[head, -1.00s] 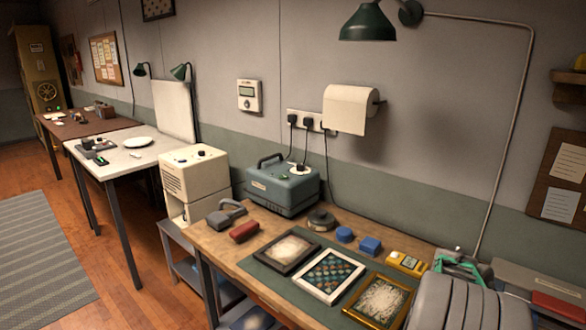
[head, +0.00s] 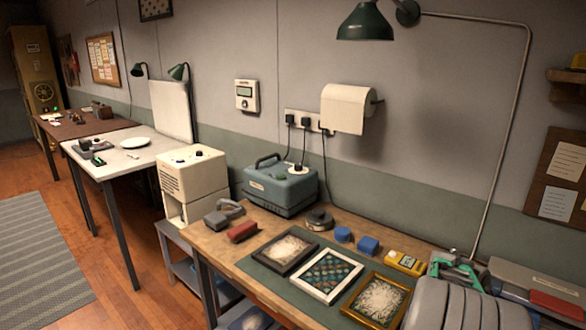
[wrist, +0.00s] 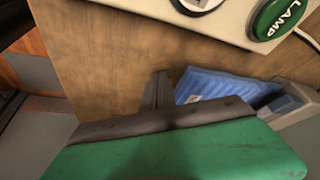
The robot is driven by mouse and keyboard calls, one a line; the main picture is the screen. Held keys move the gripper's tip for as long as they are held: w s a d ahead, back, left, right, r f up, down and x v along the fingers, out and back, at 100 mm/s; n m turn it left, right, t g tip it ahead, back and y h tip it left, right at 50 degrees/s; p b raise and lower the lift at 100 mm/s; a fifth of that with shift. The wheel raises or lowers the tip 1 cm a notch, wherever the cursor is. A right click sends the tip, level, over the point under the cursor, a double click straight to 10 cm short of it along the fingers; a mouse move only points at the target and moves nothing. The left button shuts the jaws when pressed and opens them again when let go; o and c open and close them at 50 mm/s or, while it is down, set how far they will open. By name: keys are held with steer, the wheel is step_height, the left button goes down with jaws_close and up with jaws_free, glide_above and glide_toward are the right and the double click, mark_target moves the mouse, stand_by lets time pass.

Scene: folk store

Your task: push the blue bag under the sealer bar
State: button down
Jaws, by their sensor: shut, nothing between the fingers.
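The blue bag (wrist: 222,86) lies on the wooden bench top in the wrist view, with a pale printed label on it. Its near part is hidden behind the dark edge of a green part across the bottom. My gripper (wrist: 158,80) shows as dark fingers, shut with nothing between them, just left of the bag. I cannot tell whether they touch it. A grey piece with a blue-grey block (wrist: 283,103) is at the bag's right end; I cannot tell whether it is the sealer bar.
A cream panel with a green LAMP button (wrist: 278,18) is beyond the bag. My grey arm covers the lower right.

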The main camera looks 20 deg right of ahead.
step_height(320, 180, up, 8)
steer(key=p, duration=0.4)
steer(key=shift+p, duration=0.4)
steer(key=shift+f, duration=0.1)
